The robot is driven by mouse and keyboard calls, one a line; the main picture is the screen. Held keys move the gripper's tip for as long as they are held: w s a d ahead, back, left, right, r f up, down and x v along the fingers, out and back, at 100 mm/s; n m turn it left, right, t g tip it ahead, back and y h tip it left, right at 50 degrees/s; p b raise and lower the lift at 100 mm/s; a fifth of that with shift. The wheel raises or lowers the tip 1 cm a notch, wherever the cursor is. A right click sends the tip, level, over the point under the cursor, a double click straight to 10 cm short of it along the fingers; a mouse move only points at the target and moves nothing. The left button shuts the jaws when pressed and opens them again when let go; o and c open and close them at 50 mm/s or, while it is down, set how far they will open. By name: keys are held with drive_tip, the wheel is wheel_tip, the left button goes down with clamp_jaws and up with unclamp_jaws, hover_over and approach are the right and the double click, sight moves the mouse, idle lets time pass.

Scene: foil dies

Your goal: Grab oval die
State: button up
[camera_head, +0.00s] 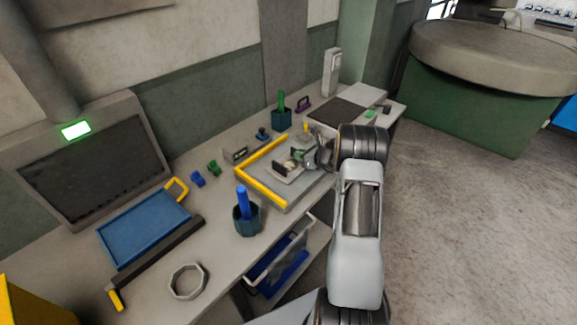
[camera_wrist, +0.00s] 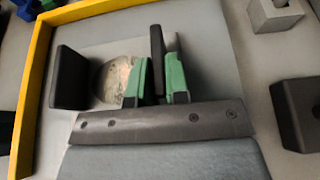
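My gripper (camera_wrist: 156,82) shows as two green fingers above a dark screwed bar in the wrist view. The fingers stand close on either side of a black upright plate (camera_wrist: 157,45); I cannot tell whether they touch it. A rounded, mottled beige-grey piece (camera_wrist: 108,80) lies just left of the fingers, partly hidden by them; it may be the oval die, but its shape is not clear. A second black plate (camera_wrist: 70,78) stands on its far left. In the head view my gripper (camera_head: 308,159) is low over the tray, beside the small plates.
The grey tray (camera_head: 284,201) has a yellow edge (camera_head: 262,187) on its left and back. A dark pot (camera_head: 246,221) with a blue rod stands in front. A grey block (camera_wrist: 275,14) and a black block (camera_wrist: 300,112) lie to the right. An open drawer (camera_head: 300,240) hangs below.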

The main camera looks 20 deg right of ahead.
clamp_jaws()
drive_tip(key=shift+r, duration=0.1)
